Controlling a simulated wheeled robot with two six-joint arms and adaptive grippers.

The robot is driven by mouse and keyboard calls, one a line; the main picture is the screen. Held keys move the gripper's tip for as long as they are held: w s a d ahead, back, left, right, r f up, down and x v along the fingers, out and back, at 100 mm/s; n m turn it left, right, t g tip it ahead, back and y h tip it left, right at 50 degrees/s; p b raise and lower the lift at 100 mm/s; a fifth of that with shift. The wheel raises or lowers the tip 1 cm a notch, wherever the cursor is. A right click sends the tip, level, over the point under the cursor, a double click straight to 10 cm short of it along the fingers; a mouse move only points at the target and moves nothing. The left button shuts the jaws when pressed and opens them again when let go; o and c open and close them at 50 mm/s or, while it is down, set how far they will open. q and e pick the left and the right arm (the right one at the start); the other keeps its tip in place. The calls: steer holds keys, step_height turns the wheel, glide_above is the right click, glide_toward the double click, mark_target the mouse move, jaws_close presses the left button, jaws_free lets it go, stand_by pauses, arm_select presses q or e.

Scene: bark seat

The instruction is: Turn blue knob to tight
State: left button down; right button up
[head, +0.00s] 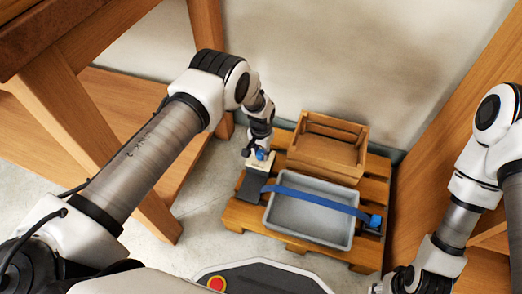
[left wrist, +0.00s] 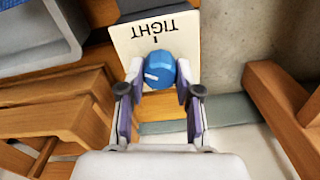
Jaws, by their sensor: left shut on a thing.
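The blue knob (left wrist: 160,68) sits on a pale plate (left wrist: 126,40) marked TIGHT, which reads upside down in the left wrist view. A short dark mark on the plate lies above the knob there. The knob's white line points toward the picture's left, away from that mark. My left gripper (left wrist: 158,92) is shut on the knob, one finger on each side. In the head view the left gripper (head: 259,150) reaches down over the knob (head: 261,155) at the pallet's left. My right arm hangs at the right edge; its fingers are not clear.
A wooden pallet (head: 240,216) carries a wooden crate (head: 329,147) at the back and a grey tray (head: 309,215) in front. A blue strap (head: 318,200) crosses the tray to a blue piece (head: 375,221) at the right. Wooden furniture stands on both sides, with a wall behind.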

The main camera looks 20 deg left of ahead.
mark_target(261, 152)
arm_select(q)
steer(key=m, duration=0.6)
steer(key=shift+p, duration=0.35)
steer(key=m, duration=0.5)
steer(key=shift+m, duration=0.4)
steer(key=c, duration=0.8)
jaws_free()
step_height(261, 152, up, 12)
